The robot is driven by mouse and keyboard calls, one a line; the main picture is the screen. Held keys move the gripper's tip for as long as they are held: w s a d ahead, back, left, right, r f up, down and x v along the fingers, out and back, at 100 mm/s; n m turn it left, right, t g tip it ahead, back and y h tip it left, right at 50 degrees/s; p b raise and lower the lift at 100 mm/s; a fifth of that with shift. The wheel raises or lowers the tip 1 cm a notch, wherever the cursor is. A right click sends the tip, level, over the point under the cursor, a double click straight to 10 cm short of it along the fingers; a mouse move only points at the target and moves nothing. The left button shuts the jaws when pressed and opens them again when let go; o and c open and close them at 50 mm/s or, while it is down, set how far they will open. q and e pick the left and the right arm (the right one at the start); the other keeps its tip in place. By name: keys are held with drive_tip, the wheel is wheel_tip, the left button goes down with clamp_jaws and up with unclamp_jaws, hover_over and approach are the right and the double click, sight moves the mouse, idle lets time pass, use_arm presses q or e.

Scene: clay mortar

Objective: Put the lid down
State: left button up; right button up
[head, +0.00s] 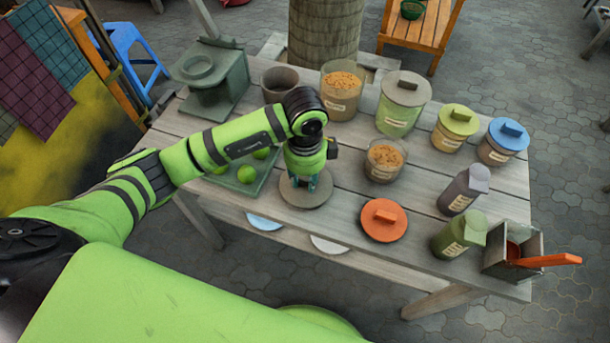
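A round grey-brown lid (306,197) is level at the front middle of the wooden table, at or just above its top; I cannot tell whether it touches. My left gripper (306,184) points straight down over the lid's centre, its teal fingers around the spot of the handle, which they hide. It looks shut on the lid. A tall clear jar (341,95) of orange-brown grains stands open behind. A shorter open jar (384,163) with similar contents stands to the right. An orange lid (384,222) lies flat in front of it. My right gripper is not in view.
A green tray (229,183) with limes is left of the lid. Lidded jars (403,103), (455,128), (502,142) stand at the back right. Two bottles (463,190), (459,235) and a grey box (511,252) with an orange-handled tool fill the right end. A brown pot (280,82) stands behind my arm.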

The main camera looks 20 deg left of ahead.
sight(305, 181)
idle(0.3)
use_arm(q)
wheel_tip(305, 181, up, 12)
drive_tip(key=shift+r, duration=0.2)
idle(0.3)
idle(0.3)
